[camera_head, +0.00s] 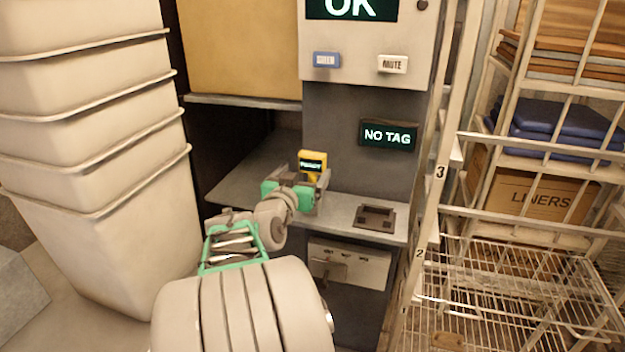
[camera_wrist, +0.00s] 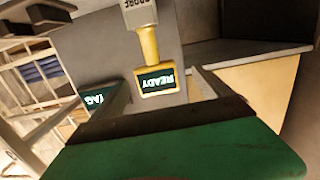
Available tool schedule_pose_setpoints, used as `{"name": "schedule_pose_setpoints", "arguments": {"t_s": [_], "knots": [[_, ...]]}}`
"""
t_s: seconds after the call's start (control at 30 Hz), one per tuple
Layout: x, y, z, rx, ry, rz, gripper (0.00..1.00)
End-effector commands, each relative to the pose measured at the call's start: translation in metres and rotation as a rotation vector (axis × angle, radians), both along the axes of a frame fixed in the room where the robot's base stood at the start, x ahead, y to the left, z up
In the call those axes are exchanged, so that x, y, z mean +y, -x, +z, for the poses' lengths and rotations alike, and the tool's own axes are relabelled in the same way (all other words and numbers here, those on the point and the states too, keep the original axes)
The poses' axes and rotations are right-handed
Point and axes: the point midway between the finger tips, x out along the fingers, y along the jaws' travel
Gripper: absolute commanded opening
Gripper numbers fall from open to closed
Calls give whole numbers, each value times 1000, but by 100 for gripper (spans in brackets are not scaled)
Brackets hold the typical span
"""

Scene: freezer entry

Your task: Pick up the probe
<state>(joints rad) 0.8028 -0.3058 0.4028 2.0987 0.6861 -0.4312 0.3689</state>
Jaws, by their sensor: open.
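The probe (camera_head: 312,161) is yellow with a dark screen that reads "READY". In the head view it stands at the grey shelf, just beyond my gripper (camera_head: 305,190). The wrist view shows the probe (camera_wrist: 150,55) upside down, with a grey part marked with letters, a yellow neck and the yellow-framed screen. My gripper is open, with its fingers near the probe's lower part. The gripper body hides part of the probe in the head view, and I cannot tell whether the fingers touch it.
A grey shelf (camera_head: 340,208) carries a dark cradle (camera_head: 374,217) to the right. Above it are a "NO TAG" display (camera_head: 388,135) and a panel with "OK", a blue button and a MUTE button (camera_head: 393,64). Stacked bins (camera_head: 90,130) stand left; a wire rack (camera_head: 520,220) stands right.

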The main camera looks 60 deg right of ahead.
Motion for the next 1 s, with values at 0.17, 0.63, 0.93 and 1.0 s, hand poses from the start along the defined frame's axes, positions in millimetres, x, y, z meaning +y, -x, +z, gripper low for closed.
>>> {"name": "schedule_pose_setpoints", "arguments": {"t_s": [0.17,0.63,0.93,1.0], "knots": [[-14,0,20,-23,72,-1,89],[-81,-6,22,-23,70,2,89],[-81,-6,22,-23,70,4,80],[-80,-6,22,-23,70,4,74]]}}
